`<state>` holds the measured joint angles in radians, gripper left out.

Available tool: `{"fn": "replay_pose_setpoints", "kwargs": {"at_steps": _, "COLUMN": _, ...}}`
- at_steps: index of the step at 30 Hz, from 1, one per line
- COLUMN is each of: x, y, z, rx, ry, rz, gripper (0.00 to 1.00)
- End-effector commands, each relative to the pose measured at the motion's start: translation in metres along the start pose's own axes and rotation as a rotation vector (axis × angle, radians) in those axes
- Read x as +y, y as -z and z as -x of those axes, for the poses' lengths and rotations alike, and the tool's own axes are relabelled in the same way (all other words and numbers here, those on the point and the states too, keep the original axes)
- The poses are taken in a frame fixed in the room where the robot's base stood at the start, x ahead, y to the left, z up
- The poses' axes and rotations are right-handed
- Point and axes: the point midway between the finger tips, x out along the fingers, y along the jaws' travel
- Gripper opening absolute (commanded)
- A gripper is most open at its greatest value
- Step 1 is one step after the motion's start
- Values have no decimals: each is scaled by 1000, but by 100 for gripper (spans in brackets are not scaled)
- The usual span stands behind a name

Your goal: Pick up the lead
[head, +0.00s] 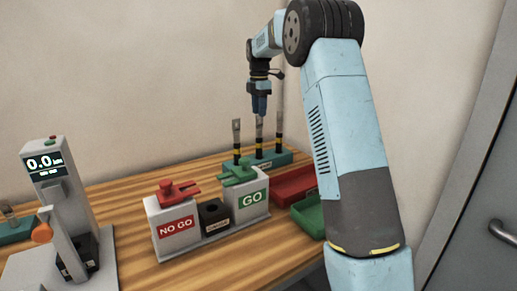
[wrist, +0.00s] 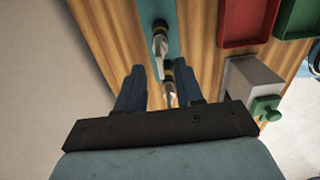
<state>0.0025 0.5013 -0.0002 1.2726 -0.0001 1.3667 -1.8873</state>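Several slim leads with silvery tops, black bodies and yellow bands stand upright in a teal rack (head: 284,157) at the back of the table. The left lead (head: 236,140), the middle lead (head: 259,136) and the right lead (head: 279,125) show in the head view. My gripper (head: 259,106) points down at the top of the middle lead. In the wrist view my gripper (wrist: 160,72) has its fingers apart. One lead (wrist: 169,92) shows between the fingers, and another lead (wrist: 160,42) stands beyond them. Whether the fingers touch the lead cannot be told.
A gauge block with a red NO GO clamp (head: 176,218) and a green GO clamp (head: 250,195) stands in front of the rack. A red tray (head: 293,186) and a green tray (head: 308,215) lie right. A display tester (head: 48,165) stands left. A wall is behind.

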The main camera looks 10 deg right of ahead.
Motion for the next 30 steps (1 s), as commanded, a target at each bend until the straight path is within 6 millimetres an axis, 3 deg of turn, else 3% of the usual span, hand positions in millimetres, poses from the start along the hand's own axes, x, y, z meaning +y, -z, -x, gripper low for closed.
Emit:
{"fn": "replay_pose_setpoints", "kwargs": {"at_steps": 9, "x": 0, "y": 0, "z": -39, "rx": 1, "ry": 1, "rz": 1, "gripper": 36}}
{"fn": "replay_pose_setpoints", "kwargs": {"at_steps": 18, "x": 0, "y": 0, "z": -43, "rx": 0, "ry": 0, "rz": 1, "gripper": 36}}
{"fn": "replay_pose_setpoints", "kwargs": {"at_steps": 30, "x": 0, "y": 1, "z": -43, "rx": 0, "ry": 0, "rz": 1, "gripper": 0}}
